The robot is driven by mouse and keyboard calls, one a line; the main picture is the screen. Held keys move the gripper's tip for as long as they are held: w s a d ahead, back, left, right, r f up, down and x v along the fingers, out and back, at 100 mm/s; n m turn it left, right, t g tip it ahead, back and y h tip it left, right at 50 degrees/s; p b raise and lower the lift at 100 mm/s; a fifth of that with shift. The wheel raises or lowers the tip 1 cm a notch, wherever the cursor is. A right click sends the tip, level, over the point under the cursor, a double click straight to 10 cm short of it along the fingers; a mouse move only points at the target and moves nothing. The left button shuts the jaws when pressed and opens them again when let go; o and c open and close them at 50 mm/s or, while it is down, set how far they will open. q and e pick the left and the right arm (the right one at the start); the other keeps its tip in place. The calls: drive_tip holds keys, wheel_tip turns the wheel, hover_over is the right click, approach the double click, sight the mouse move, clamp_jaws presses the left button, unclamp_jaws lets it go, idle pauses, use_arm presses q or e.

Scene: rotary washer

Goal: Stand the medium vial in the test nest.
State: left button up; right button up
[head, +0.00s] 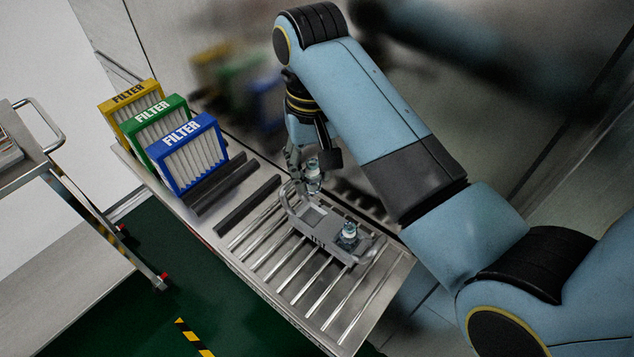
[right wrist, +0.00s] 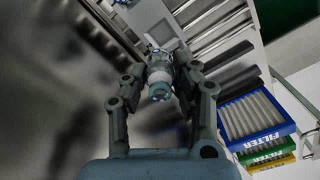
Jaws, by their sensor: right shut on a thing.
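My right gripper (head: 304,172) is shut on a small clear vial (head: 314,181), likely the medium vial, with a pale band and a bluish end. The vial shows between the fingers in the right wrist view (right wrist: 160,78). The grey test nest (head: 326,243) lies on the slatted metal shelf, with dark lettering on its front. The vial is above the nest's far left end, apart from the square opening as far as I can tell. Another vial (head: 349,233) stands at the nest's right end. My left gripper is not in view.
Yellow (head: 131,95), green (head: 154,119) and blue (head: 189,154) filters stand at the shelf's left end. Dark bars lie beside them. A metal wall rises behind the shelf (head: 345,334). A metal cart (head: 30,165) stands at the far left.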

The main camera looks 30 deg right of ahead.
sight(311, 190)
drive_tip(key=f, duration=0.5)
drive_tip(key=shift+a, duration=0.25)
wheel_tip(311, 190, down, 4)
drive_tip(key=shift+d+f+p, duration=0.1)
drive_tip(key=shift+f+p, duration=0.05)
drive_tip(key=shift+p, duration=0.35)
drive_tip(key=shift+f, duration=0.15)
drive_tip(key=o, duration=0.4)
drive_tip(key=shift+f, duration=0.15)
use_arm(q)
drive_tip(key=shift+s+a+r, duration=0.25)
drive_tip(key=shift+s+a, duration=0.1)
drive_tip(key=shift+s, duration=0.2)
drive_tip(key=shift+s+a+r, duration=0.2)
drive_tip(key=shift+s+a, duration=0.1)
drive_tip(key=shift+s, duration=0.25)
use_arm(e)
drive_tip(key=shift+o, duration=0.7)
use_arm(q)
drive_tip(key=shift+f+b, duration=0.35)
drive_tip(key=shift+b, duration=0.05)
use_arm(e)
wheel_tip(311, 190, up, 12)
drive_tip(key=shift+r, duration=0.2)
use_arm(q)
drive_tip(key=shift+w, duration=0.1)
